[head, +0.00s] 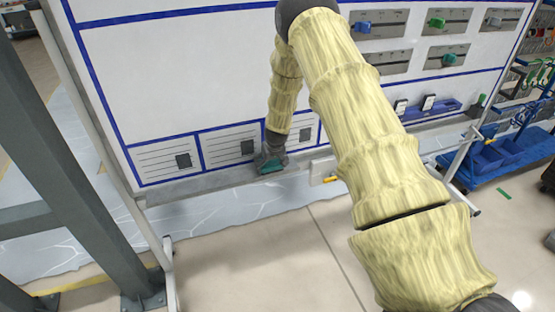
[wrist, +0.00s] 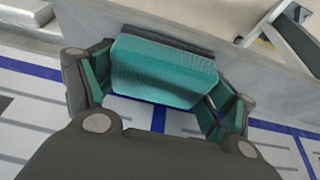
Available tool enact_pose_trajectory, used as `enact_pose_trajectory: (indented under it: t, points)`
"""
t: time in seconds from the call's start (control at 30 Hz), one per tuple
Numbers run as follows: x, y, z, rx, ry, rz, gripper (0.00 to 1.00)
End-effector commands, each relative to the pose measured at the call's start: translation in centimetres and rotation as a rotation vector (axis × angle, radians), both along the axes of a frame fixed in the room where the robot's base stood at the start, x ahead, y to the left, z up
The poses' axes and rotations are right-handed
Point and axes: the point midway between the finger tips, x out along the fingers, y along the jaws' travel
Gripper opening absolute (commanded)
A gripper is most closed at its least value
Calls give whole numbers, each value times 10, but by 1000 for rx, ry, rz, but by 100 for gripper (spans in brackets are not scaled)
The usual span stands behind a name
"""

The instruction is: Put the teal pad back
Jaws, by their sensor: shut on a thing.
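The teal pad (wrist: 162,70) is a block with a teal face and a dark edge along its far side. My gripper (wrist: 158,88) is shut on it, one finger at each side, in the wrist view. In the head view my gripper (head: 269,158) is low in front of the whiteboard (head: 190,80), at its bottom ledge (head: 205,183), with the teal pad (head: 271,166) at its tip. I cannot tell whether the pad touches the ledge.
Printed cards with dark squares line the board's lower edge. Coloured pieces on grey panels (head: 380,24) are at the upper right. A blue tray (head: 445,107) sits at the lower right of the board. A grey post (head: 75,150) stands at left. The floor in front is clear.

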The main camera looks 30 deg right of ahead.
Motion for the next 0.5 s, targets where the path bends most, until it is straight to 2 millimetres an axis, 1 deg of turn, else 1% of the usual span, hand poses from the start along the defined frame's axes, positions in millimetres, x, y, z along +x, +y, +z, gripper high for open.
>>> enact_pose_trajectory:
  t: [0.2, 0.23, 0.3, 0.5]
  points:
    - [0, 0, -3, 0, 0, 0, 58]
    - [0, 0, -3, 0, 0, 0, 86]
    - [0, 0, -2, 0, 0, 0, 99]
    - [0, 0, -2, 0, 0, -1, 100]
